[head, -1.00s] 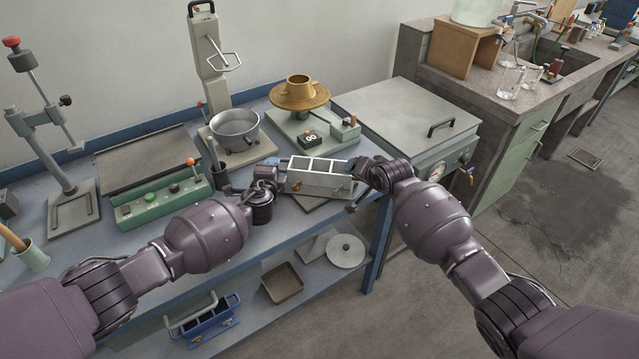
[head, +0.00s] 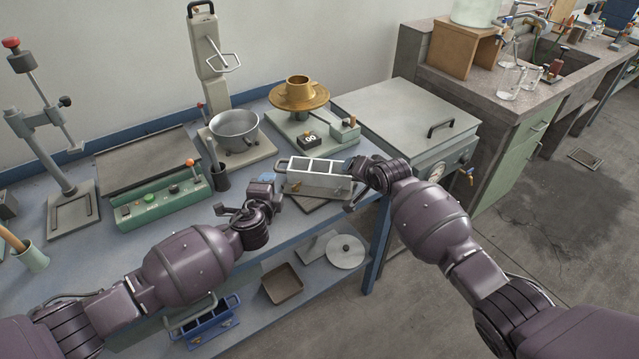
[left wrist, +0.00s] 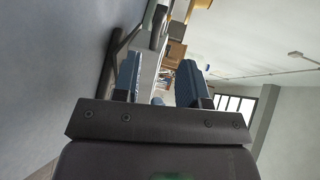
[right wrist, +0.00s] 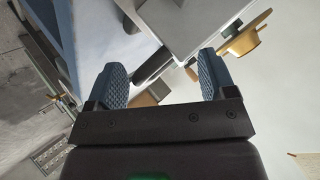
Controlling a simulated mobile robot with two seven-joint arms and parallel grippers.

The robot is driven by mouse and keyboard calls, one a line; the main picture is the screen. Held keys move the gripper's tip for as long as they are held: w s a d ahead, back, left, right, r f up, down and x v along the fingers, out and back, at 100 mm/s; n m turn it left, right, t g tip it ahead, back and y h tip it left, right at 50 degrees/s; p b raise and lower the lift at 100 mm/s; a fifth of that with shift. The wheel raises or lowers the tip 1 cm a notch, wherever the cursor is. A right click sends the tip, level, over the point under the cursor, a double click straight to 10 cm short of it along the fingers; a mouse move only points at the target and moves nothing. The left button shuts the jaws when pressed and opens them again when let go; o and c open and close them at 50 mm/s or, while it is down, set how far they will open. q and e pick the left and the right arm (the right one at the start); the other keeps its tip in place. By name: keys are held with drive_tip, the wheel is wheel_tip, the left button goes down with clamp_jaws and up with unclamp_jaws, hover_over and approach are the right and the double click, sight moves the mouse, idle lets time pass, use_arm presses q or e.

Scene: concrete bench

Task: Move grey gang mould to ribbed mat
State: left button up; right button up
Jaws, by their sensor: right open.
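The grey gang mould (head: 318,184), a pale metal box with several open compartments, sits upright near the bench's front right edge. A dark flat piece, perhaps the ribbed mat (head: 308,202), shows under its front side; ribs are too small to make out. My left gripper (head: 267,181) is open and empty, just left of the mould and apart from its left end handle. Its blue fingers are spread in the left wrist view (left wrist: 157,85). My right gripper (head: 354,172) is at the mould's right end, with spread fingers in the right wrist view (right wrist: 160,85); contact is unclear.
Behind the mould stand a scale with a brass pan (head: 299,95) and a metal bowl (head: 234,130). A green control box (head: 160,203) with a flat plate is left. A grey lidded cabinet (head: 405,110) stands right. A blue mould (head: 205,325) lies on the lower shelf.

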use_arm(q)
drive_tip(key=shift+v, duration=2.3)
use_arm(e)
drive_tip(key=v, duration=1.2)
